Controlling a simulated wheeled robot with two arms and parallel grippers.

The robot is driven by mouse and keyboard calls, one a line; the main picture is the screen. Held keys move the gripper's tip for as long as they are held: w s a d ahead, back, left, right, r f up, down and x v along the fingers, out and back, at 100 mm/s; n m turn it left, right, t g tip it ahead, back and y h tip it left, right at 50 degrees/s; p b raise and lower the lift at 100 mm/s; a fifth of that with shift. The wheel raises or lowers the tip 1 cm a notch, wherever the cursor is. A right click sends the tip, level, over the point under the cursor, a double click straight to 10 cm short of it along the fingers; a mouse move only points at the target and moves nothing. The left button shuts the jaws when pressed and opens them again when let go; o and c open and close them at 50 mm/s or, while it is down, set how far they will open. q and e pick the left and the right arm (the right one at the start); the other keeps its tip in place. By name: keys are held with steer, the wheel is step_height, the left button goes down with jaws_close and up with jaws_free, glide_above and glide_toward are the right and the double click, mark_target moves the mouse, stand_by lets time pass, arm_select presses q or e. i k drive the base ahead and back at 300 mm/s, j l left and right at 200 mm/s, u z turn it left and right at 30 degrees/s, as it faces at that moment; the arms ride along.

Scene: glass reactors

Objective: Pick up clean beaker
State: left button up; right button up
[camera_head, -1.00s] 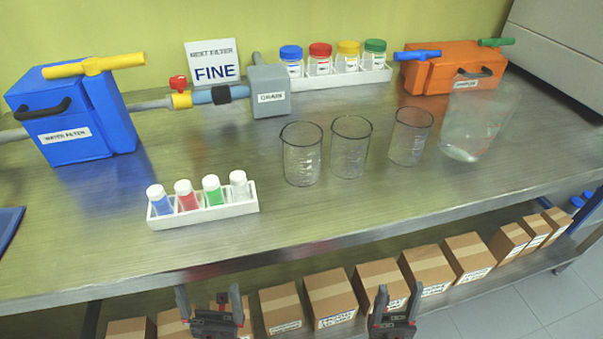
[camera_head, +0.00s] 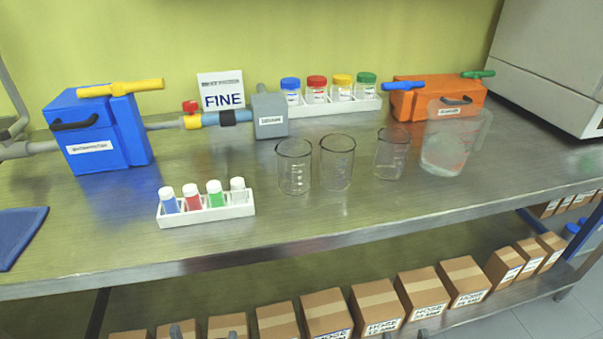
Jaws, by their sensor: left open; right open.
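Three clear glass beakers stand upright in a row on the metal bench: the left beaker (camera_head: 294,168), the middle beaker (camera_head: 337,163) and the right beaker (camera_head: 390,155). All three look empty, and I cannot tell by sight which is the clean one. The rest of each gripper is out of frame.
A clear jug (camera_head: 445,150) stands right of the beakers. A white rack of small vials (camera_head: 205,213) sits front left; a rack of capped jars (camera_head: 330,105) is behind. A blue filter box (camera_head: 95,140), grey box (camera_head: 270,118) and orange box (camera_head: 437,100) line the back. Boxes fill the lower shelf.

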mark_target(294, 168)
steer(key=l+u, duration=0.1)
steer(key=l, duration=0.3)
steer(key=k+l+u, duration=0.1)
steer(key=l, duration=0.25)
steer(key=k+l+u, duration=0.1)
steer(key=l, duration=0.3)
steer(key=k+l+u, duration=0.1)
steer(key=l, duration=0.25)
steer(key=k+l+u, duration=0.1)
steer(key=l, duration=0.25)
steer(key=k, duration=0.05)
